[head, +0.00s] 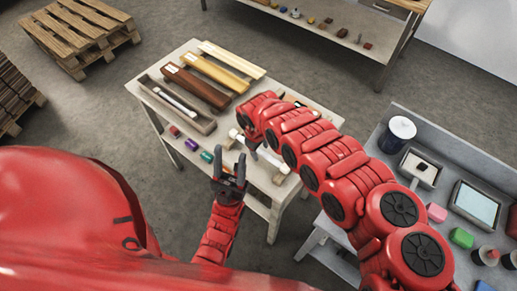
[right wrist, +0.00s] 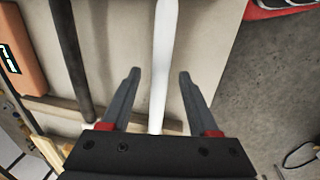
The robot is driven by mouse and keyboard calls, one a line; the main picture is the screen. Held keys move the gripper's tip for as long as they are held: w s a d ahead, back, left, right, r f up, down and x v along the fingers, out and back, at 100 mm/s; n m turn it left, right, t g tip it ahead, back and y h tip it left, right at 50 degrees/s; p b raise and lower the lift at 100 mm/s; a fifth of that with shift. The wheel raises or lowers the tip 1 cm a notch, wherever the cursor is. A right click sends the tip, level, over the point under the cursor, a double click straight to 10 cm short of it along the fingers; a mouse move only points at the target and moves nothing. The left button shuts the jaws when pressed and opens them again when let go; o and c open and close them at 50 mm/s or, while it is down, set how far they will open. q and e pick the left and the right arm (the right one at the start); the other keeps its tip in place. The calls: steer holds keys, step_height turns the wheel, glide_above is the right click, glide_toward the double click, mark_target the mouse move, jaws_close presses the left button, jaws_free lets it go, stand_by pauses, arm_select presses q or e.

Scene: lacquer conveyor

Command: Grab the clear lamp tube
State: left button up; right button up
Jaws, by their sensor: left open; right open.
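A long white tube (right wrist: 164,50), which looks like the lamp tube, lies on the work table (head: 222,132). In the right wrist view it runs between the two fingers of my right gripper (right wrist: 160,72). That gripper is open, with a gap on each side of the tube. In the head view my right arm hides most of this spot. My left gripper (head: 230,158) is open and empty near the table's front edge. Another pale tube (head: 175,103) lies in a grey tray (head: 203,127) at the table's left.
A dark rod (right wrist: 72,60) lies left of the white tube in the right wrist view, with an orange box (right wrist: 20,45) beyond. Brown and yellow long boxes (head: 196,87) lie at the table's back. Small colored pieces (head: 191,145) sit near its front. A grey bench (head: 450,155) stands right.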

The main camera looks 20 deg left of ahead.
jaws_close()
steer(key=shift+r, duration=0.1)
stand_by(0.5)
